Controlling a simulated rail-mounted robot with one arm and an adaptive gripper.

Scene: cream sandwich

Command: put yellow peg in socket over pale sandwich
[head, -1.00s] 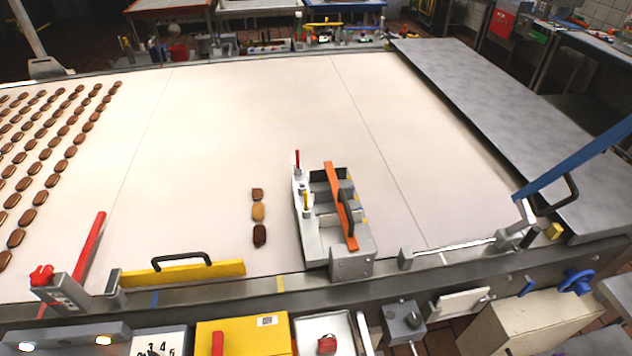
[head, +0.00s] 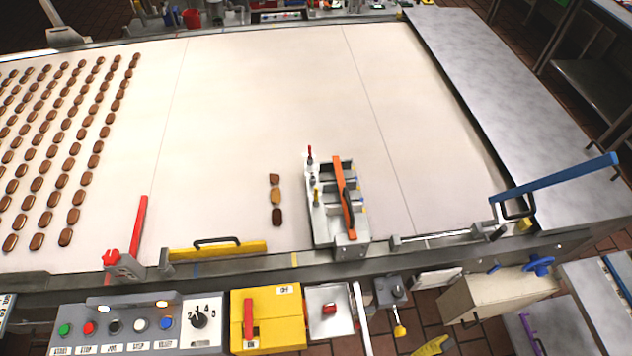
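The yellow peg (head: 316,196) stands upright on the left ledge of a grey divided fixture (head: 322,228), toward its near end. A red peg (head: 309,154) stands at the far end of the same ledge. A small grey socket (head: 312,182) shows between them. Left of the fixture, three sandwiches lie in a column on the belt: a reddish-brown one (head: 274,178) farthest, the pale sandwich (head: 276,196) in the middle and a dark one (head: 277,217) nearest. The yellow peg is roughly level with the pale sandwich. My gripper is not in view.
An orange bar (head: 341,190) with a black handle lies along the fixture's top. Rows of brown sandwiches (head: 54,200) fill the belt's left. A red lever (head: 139,228), yellow bar (head: 225,249) and blue lever (head: 555,178) stand along the near edge. Mid-belt is clear.

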